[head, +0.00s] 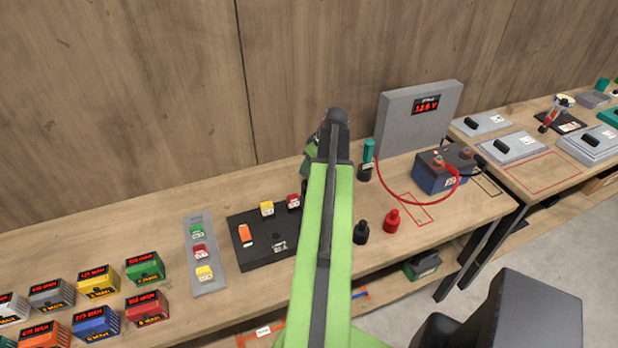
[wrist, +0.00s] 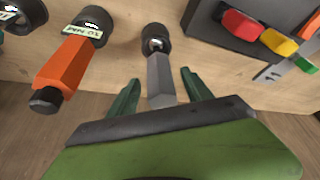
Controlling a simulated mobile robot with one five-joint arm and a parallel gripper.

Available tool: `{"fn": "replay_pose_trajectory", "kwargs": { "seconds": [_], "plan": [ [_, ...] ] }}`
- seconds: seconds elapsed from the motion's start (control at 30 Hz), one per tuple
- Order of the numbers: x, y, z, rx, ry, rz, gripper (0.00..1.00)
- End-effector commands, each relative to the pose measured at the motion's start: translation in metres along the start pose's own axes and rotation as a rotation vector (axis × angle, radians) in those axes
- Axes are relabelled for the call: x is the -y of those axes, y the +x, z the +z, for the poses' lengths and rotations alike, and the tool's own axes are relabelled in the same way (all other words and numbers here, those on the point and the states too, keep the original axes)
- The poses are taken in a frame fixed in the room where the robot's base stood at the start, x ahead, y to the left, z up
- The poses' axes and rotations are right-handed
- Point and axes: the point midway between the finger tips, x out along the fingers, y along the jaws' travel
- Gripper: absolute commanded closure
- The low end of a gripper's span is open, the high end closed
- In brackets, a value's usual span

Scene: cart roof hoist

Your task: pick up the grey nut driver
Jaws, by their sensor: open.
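The grey nut driver (wrist: 160,80) shows in the wrist view, with its grey handle pointing toward my gripper and its far end in a dark round holder (wrist: 155,37). My gripper (wrist: 160,78) is open, with one green finger on each side of the handle. I see a gap on both sides, and no clear contact. In the head view my green arm hides the grey driver and most of the gripper.
An orange driver (wrist: 70,68) stands left of the grey one in the wrist view. A dark fuse board (head: 262,248) is at the right there. A teal-handled driver (head: 368,152), a grey panel (head: 410,118) and a battery (head: 440,175) stand on the bench.

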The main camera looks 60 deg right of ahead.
Motion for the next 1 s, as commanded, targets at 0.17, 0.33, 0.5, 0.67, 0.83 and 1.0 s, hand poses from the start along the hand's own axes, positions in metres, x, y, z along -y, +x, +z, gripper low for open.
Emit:
{"fn": "replay_pose_trajectory", "kwargs": {
  "seconds": [0.17,0.33,0.5,0.67,0.83,1.0],
  "plan": [
    [0.001,0.022,0.002,0.000,-0.002,-0.001,0.42],
    [0.001,0.051,0.002,0.000,-0.001,-0.001,0.42],
    [0.001,0.051,-0.001,0.000,0.000,-0.001,0.42],
    [0.001,0.050,-0.001,0.000,-0.001,-0.001,0.51],
    [0.002,0.050,-0.001,0.000,-0.001,-0.001,0.73],
    [0.002,0.050,-0.001,0.000,-0.001,-0.001,0.95]
  ]
}}
